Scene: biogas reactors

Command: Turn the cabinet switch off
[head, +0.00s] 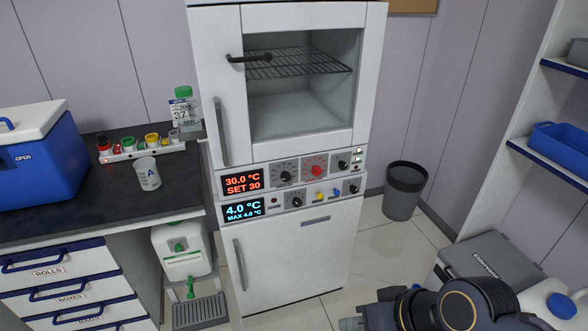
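The tall white cabinet (290,235) stands against the back wall, with a glazed upper chamber holding a wire rack (300,62). Its control panel has a red display (242,181) reading 30.0 °C, SET 30, and a blue display (243,210) reading 4.0 °C. Several black knobs, a red dial (315,167) and small yellow and blue controls sit beside them. A small pale switch (358,155) with a greenish light is at the panel's upper right; its position is too small to read. My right gripper (352,324) is partly visible at the bottom edge, well below the panel. My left gripper is out of view.
A bin (404,190) stands right of the cabinet. A grey case (490,262) and shelves (550,160) are at right. Floor before the cabinet's right side is clear.

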